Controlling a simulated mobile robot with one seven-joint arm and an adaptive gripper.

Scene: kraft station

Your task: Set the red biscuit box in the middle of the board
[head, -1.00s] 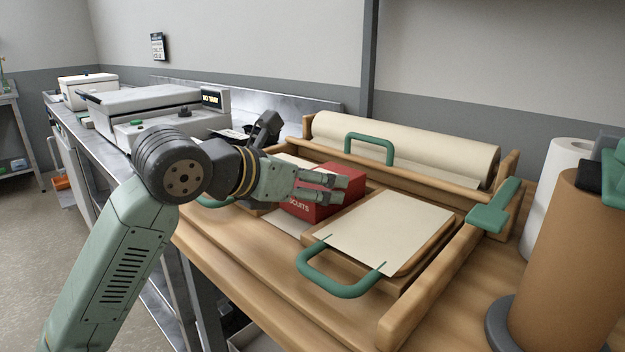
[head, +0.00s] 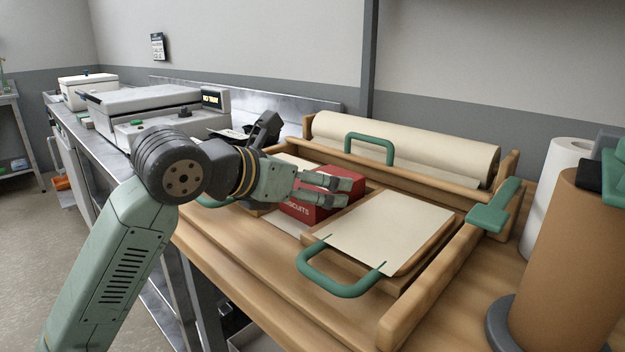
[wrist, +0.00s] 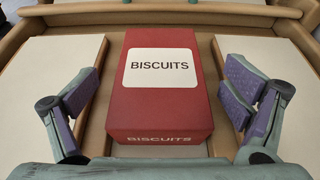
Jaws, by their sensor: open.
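The red biscuit box (head: 295,209) lies between two cream-topped wooden panels, its white BISCUITS label facing up in the wrist view (wrist: 160,118). My gripper (head: 340,191) is over the box in the head view and hides part of its top. In the wrist view my open fingers (wrist: 160,93) stand one on each side of the box, with a gap on both sides. The right panel (head: 390,236) has a green handle at its front; the left panel (wrist: 48,100) is mostly behind my arm in the head view. A pale surface (head: 284,222) shows beside the box's front; how the box rests on it is hidden.
A paper roll (head: 410,145) in a wooden frame lies behind the panels, with a green handle (head: 368,146) before it. A wooden rail (head: 430,290) and brown roll (head: 568,265) stand at the right. A grey machine (head: 150,105) stands at the left.

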